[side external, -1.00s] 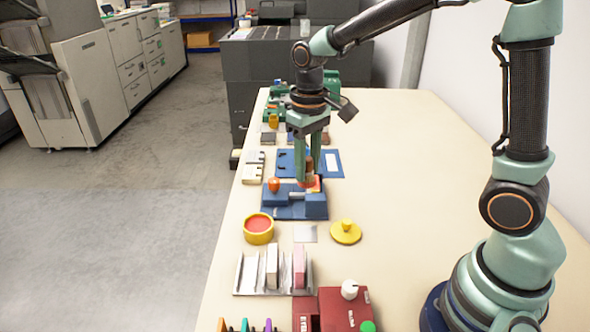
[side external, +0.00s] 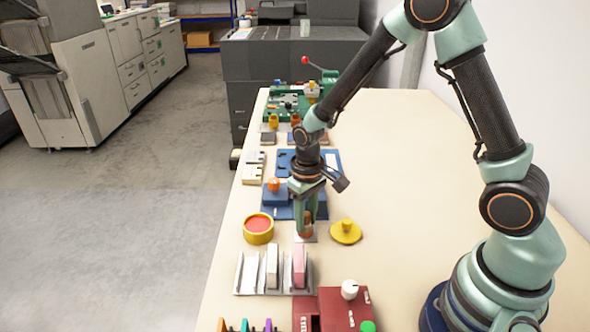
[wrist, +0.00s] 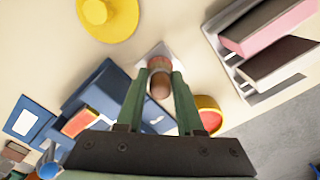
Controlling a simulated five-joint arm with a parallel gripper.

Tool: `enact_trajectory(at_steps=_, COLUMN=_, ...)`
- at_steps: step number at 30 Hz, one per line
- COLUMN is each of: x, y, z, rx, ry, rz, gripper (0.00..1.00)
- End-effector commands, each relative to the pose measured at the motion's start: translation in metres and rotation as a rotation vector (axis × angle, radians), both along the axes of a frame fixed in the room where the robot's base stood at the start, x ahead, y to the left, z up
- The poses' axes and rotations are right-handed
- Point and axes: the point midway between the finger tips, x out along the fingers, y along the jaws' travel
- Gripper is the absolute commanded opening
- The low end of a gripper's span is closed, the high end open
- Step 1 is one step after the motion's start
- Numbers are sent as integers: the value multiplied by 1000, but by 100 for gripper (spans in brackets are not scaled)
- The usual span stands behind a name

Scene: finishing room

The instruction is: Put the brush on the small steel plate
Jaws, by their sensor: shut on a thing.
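My gripper (side external: 305,230) is shut on the brush (wrist: 159,86), a short piece with a rounded brown end and a reddish band. The brush points down between the two green fingers, which hide part of it in the side view. The small steel plate (wrist: 158,48) is a thin pale grey square on the bench, mostly hidden behind the brush and fingers. The brush is over the plate; I cannot tell whether it touches it.
A yellow pot with a red inside (side external: 258,229) stands left of the plate. A yellow lid with a knob (side external: 346,232) lies to the right. A metal rack with slabs (side external: 273,270) is in front, a blue fixture (side external: 278,198) behind. The bench's right side is clear.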

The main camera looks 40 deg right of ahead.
Motion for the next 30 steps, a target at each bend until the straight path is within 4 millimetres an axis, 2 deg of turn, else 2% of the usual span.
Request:
enact_trajectory(at_steps=9, x=0, y=0, z=-2, rx=0, ry=0, rz=0, gripper=0)
enact_trajectory(at_steps=10, x=0, y=0, z=-2, rx=0, ry=-1, rz=0, gripper=44)
enact_trajectory(at_steps=12, x=0, y=0, z=-2, rx=0, ry=-1, rz=0, gripper=66)
enact_trajectory(at_steps=23, x=0, y=0, z=0, rx=0, ry=-1, rz=0, gripper=66)
enact_trajectory(at_steps=26, x=1, y=0, z=9, rx=0, ry=-3, rz=0, gripper=66)
enact_trajectory(at_steps=30, x=1, y=0, z=31, rx=0, ry=-6, rz=0, gripper=66)
